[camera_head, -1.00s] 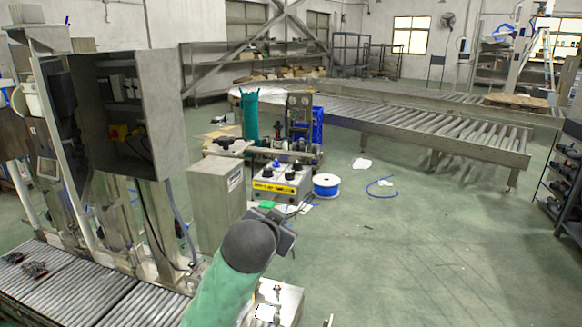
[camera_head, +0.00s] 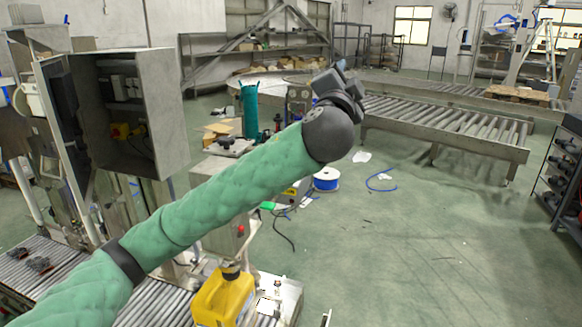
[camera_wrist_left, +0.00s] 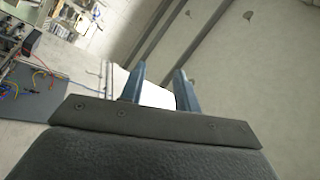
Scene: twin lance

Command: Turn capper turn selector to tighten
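The control box with a yellow label strip (camera_head: 291,191) stands behind my green-sleeved left arm. The arm hides nearly all of it, so no selector or its setting can be read. My left gripper (camera_head: 341,66) is raised in the upper middle of the head view, apart from the box and pointing away. In the left wrist view its two blue-grey fingers (camera_wrist_left: 159,84) are spread, with only distant background between them. My right gripper is not in view.
A yellow jug (camera_head: 222,299) stands below my arm, near a grey box with a red button (camera_head: 240,230). A blue cable spool (camera_head: 326,180) lies on the floor. A roller conveyor (camera_head: 455,127) stands at the back right. The floor at right is mostly clear.

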